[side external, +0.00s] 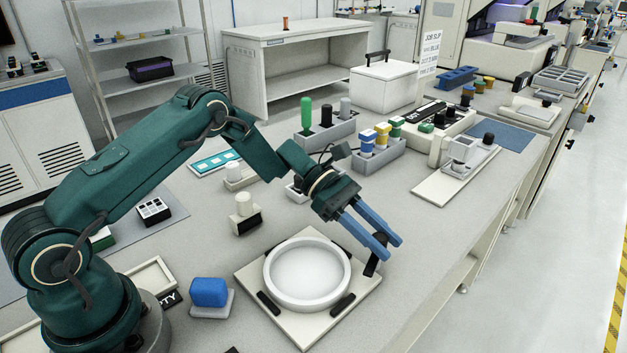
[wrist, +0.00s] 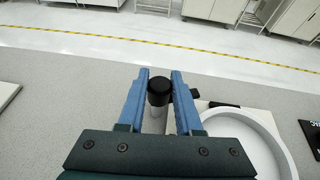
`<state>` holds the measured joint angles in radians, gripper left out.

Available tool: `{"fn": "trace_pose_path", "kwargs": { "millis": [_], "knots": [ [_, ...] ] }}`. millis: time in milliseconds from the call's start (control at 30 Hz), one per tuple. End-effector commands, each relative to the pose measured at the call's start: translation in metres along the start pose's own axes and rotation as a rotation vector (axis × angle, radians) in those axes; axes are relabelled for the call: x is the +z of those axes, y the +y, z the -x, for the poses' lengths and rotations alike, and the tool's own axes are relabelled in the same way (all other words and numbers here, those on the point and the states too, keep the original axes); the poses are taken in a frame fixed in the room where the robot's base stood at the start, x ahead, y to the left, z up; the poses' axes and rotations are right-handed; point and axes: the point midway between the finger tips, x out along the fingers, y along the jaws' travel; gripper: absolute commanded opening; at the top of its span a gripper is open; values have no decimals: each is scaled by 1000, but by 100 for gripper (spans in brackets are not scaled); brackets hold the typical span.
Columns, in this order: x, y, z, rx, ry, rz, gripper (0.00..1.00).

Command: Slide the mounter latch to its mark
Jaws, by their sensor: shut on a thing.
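The mounter is a pale square plate (side external: 262,253) with a white ring (side external: 270,283) on it, near the front edge of the bench. The ring also shows at the right in the wrist view (wrist: 262,130). My gripper (side external: 391,247) is over the plate's right side with its blue fingers pointing down to the right. In the wrist view, the fingers close on both sides of a black-capped pale post (wrist: 159,88), which appears to be the mounter latch. In the side view, the fingers partly hide a dark piece (side external: 371,267) there. I cannot make out the mark.
A blue block (side external: 209,291) on a pale base stands left of the plate. A white-topped piece (side external: 244,205) stands behind it. A grey holder with coloured pegs (side external: 381,158) and a pale device with a black knob (side external: 462,160) are farther back. Bare bench lies right of the plate.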

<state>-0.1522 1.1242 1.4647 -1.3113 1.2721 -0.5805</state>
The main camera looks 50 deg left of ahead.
Motion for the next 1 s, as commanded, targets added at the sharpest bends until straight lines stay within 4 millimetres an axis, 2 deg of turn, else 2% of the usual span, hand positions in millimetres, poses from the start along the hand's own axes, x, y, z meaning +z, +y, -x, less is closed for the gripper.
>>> {"fn": "trace_pose_path", "kwargs": {
  "millis": [600,1000],
  "knots": [
    [3,3,-1,-192,-9,-88,0],
    [2,1,1,-226,1,-99,0]
  ]
}}
